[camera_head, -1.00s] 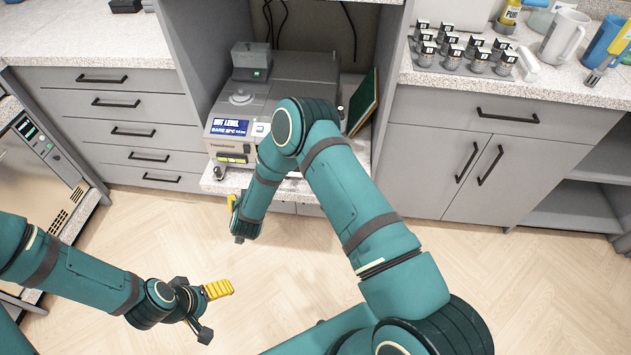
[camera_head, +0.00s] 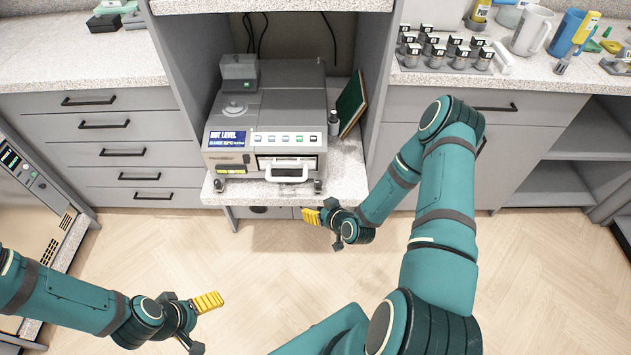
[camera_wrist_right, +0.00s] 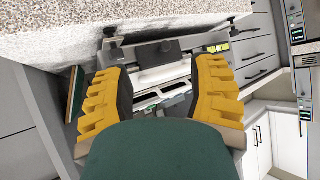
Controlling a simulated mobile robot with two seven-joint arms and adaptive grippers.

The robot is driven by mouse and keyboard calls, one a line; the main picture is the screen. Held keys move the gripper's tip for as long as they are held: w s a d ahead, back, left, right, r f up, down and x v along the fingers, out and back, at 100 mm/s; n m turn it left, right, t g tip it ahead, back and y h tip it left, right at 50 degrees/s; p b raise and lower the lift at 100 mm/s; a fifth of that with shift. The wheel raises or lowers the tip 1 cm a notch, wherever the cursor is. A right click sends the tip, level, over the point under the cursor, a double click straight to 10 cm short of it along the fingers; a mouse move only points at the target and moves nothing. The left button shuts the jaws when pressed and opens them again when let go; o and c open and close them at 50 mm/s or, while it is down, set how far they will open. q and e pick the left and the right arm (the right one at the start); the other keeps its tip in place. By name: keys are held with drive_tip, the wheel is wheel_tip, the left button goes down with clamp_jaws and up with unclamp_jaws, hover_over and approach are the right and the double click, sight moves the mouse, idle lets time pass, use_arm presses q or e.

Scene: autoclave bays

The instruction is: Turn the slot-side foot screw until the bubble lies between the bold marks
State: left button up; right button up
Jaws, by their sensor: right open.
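The grey bench machine (camera_head: 265,110) stands on a speckled shelf in the bay. Its display (camera_head: 227,138) appears to read "NOT LEVEL". Small dark feet show at its front left (camera_head: 221,184) and front right (camera_head: 317,186); both also show in the right wrist view (camera_wrist_right: 230,21) (camera_wrist_right: 110,31). I cannot tell which is slot-side. No bubble or bold marks are legible. My right gripper (camera_head: 318,217) is open and empty, below and in front of the shelf edge; its yellow fingers frame the machine front in the wrist view (camera_wrist_right: 160,95). My left gripper (camera_head: 205,315) hangs over the floor, away from the machine.
A green board (camera_head: 351,103) leans at the bay's right side, with a small dark bottle (camera_head: 334,123) beside the machine. The shelf's front edge (camera_head: 345,190) lies close to my right gripper. Vials, a mug and bottles stand on the right counter. The floor ahead is clear.

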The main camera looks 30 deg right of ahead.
drive_tip(key=t+h, duration=0.2)
approach(319, 183)
drive_tip(key=v, duration=0.3)
drive_tip(key=b+x, duration=0.2)
drive_tip(key=x, duration=1)
drive_tip(key=shift+b, duration=0.35)
drive_tip(key=shift+x, duration=0.75)
clamp_jaws()
